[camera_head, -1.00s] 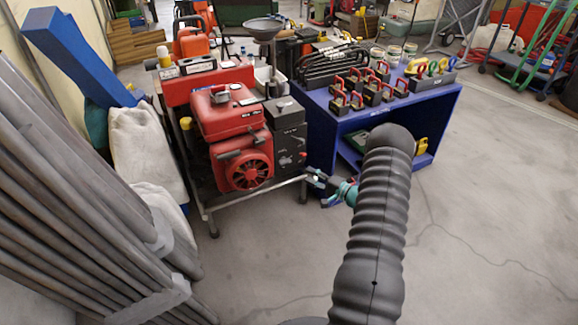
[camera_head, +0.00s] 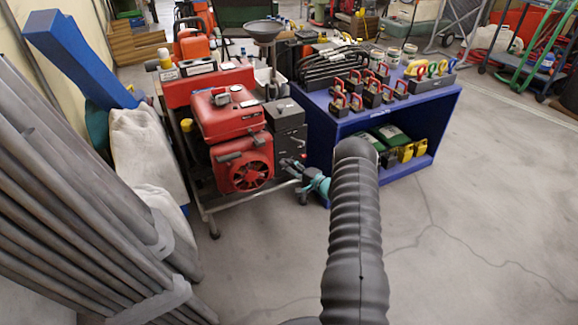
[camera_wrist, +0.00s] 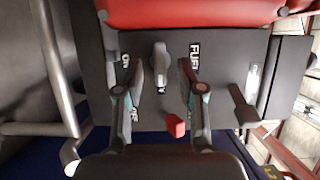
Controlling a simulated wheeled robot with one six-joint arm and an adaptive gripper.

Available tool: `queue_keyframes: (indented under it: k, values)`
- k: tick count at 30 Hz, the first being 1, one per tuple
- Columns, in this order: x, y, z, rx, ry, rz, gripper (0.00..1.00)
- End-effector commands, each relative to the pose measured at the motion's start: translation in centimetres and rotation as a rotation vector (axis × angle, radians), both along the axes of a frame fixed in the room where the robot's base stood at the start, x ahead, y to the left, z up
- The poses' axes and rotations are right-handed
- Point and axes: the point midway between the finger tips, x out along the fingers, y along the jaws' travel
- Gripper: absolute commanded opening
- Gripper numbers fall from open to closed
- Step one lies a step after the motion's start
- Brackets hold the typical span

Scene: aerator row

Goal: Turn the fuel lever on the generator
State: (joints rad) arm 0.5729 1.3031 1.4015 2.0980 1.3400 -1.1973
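The red and black generator (camera_head: 232,125) stands on a wheeled metal frame left of centre in the head view. Its dark panel fills the middle of the wrist view (camera_wrist: 225,75), with the labels "FUEL" and "ON". A small grey lever (camera_wrist: 160,68) sits between these labels; I take it as the fuel lever. A red knob (camera_wrist: 175,126) is below it. My gripper (camera_wrist: 161,77) is open, with one finger on each side of the grey lever and visible gaps to both. In the head view my gripper (camera_head: 297,168) is at the generator's lower right side, partly hidden.
A blue bench (camera_head: 445,115) with padlocks and tools stands close right of the generator. Long grey pipes (camera_head: 80,220) and a blue beam (camera_head: 75,60) crowd the left. A dark handle (camera_wrist: 243,105) is right of my gripper.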

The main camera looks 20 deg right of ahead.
Motion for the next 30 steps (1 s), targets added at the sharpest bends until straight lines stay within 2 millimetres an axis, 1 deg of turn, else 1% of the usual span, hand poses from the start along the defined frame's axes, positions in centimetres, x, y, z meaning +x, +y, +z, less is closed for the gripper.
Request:
queue_keyframes:
  k: [3, 6, 14, 15, 17, 18, 19, 20, 30]
  values:
    - [0.91, 0.48, -0.02, 0.001, 0.000, 0.001, 0.39]
    - [1.29, 0.65, -0.05, 0.001, 0.000, 0.001, 0.39]
    - [1.40, 0.67, -0.04, 0.001, 0.000, 0.000, 0.39]
    - [1.40, 0.67, -0.03, 0.001, 0.000, 0.000, 0.36]
    - [1.40, 0.67, -0.03, 0.001, 0.000, 0.000, 0.21]
    - [1.39, 0.66, -0.03, 0.001, 0.000, 0.000, 0.11]
    - [1.39, 0.66, -0.03, 0.001, 0.000, 0.000, 0.04]
    - [1.39, 0.66, -0.02, 0.001, 0.000, 0.000, 0.00]
    - [1.38, 0.65, -0.20, 0.017, 0.000, 0.000, 0.00]
